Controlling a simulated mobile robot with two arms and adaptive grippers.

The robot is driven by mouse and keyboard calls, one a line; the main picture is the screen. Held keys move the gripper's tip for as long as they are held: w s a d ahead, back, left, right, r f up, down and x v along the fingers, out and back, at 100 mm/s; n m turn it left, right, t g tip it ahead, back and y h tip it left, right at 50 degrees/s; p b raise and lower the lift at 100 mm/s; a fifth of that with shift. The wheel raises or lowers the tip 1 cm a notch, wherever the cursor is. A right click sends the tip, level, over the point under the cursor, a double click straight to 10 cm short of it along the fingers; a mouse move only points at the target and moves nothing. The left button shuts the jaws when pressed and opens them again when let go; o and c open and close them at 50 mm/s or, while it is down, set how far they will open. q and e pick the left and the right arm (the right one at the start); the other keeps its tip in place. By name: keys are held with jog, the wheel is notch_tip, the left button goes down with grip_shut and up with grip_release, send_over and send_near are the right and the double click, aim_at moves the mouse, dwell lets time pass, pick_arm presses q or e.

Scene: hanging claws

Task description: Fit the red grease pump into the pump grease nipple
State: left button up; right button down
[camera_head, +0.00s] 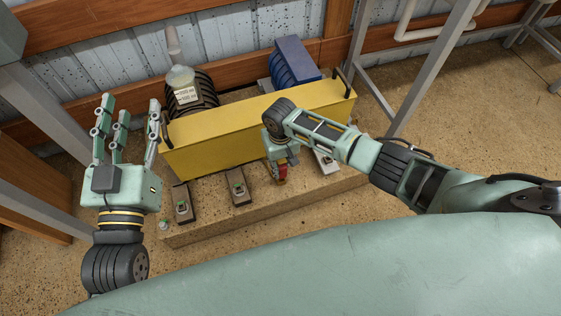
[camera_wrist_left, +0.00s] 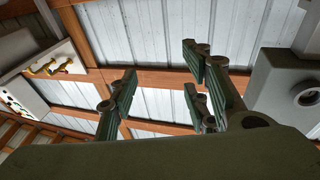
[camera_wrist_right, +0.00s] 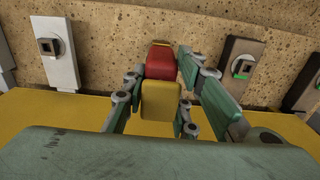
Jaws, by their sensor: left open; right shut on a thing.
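The red grease pump (camera_head: 281,172) is held in my right gripper (camera_head: 281,158), low in front of the yellow box. In the right wrist view the pump (camera_wrist_right: 162,62) shows a red end and a yellow part between my fingers (camera_wrist_right: 153,105). In the head view there are brown plates (camera_head: 182,205) (camera_head: 238,187). I cannot tell which fitting is the pump grease nipple. My left gripper (camera_head: 128,110) is open, empty and points upward.
The long yellow box (camera_head: 225,132) with black handles stands on a tan base block (camera_head: 255,212). Grey metal posts (camera_head: 425,70) stand at the right.

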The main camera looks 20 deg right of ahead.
pick_arm(q)
jog(key=shift+a+f+g, duration=0.1)
jog(key=shift+f+g, duration=0.5)
jog(key=shift+f, duration=0.25)
jog(key=shift+f, duration=0.2)
jog(key=shift+f, duration=0.25)
jog(key=shift+a, duration=0.1)
pick_arm(e)
jog(key=shift+f, duration=0.85)
jog(key=shift+f+b, duration=0.45)
jog(key=shift+b, duration=0.05)
pick_arm(q)
notch_tip(320, 180, up, 7)
jog(key=s+t+h, duration=0.1)
jog(key=t, duration=0.2)
jog(key=shift+d+t, duration=0.3)
jog(key=shift+d, duration=0.05)
